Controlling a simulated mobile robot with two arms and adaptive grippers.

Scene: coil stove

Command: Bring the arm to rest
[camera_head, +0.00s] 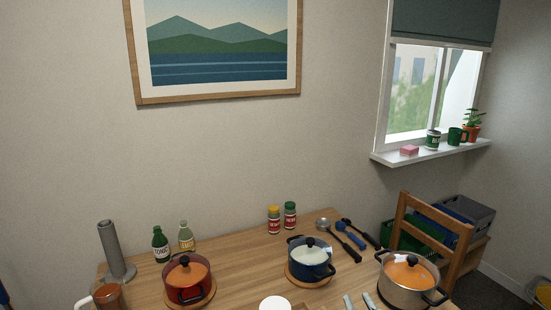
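My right gripper (358,302) shows only at the bottom edge of the head view. Two pale grey-green fingertips stand apart there, with tabletop visible between them and nothing held. They are in front of the blue pot (311,266) and left of the steel pot (408,280). The rest of the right gripper and its arm are cut off by the picture edge. My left gripper is not in view.
The wooden table (240,265) holds a red pot (187,281), a glass jug (108,297), a grey roll stand (117,252), two bottles (161,245), two spice jars (274,221) and utensils (349,236). A wooden chair (403,218) and crates (464,214) stand right.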

